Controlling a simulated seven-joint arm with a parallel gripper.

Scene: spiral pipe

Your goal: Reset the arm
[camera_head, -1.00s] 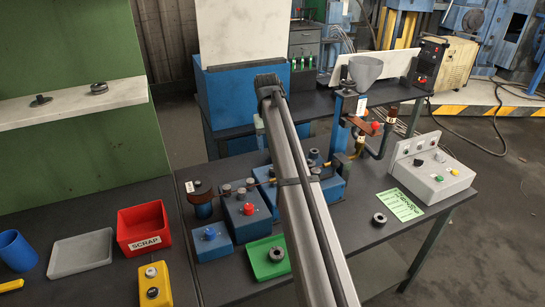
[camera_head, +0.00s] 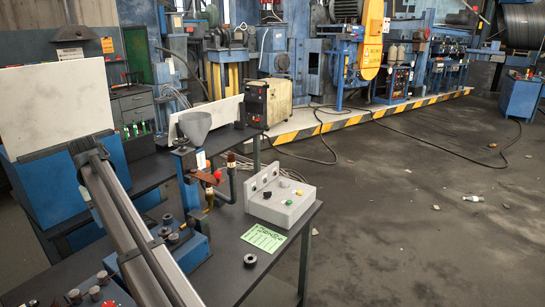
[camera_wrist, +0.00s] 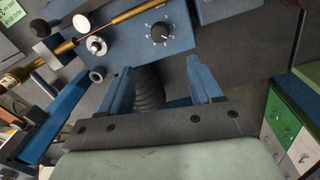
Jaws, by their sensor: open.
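My arm (camera_head: 135,225) reaches from the bottom edge up to the left in the head view, over the dark workbench. Its far end hides the gripper's fingers there. In the wrist view my gripper (camera_wrist: 163,84) has its two blue fingers spread apart with nothing held between them. A dark ribbed cylinder (camera_wrist: 149,88) shows behind the gap; I cannot tell how far off it is. A blue panel with a black dial (camera_wrist: 159,33) and a smaller knob (camera_wrist: 96,45) lies beyond the fingers. A copper-coloured rod (camera_wrist: 138,13) crosses that panel.
A grey funnel (camera_head: 195,124) stands on a blue stand behind the arm. A grey control box (camera_head: 281,201), a green sheet (camera_head: 263,238) and a metal ring (camera_head: 250,260) are on the bench to the right. A white board (camera_head: 55,105) stands at left. The floor at right is mostly open.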

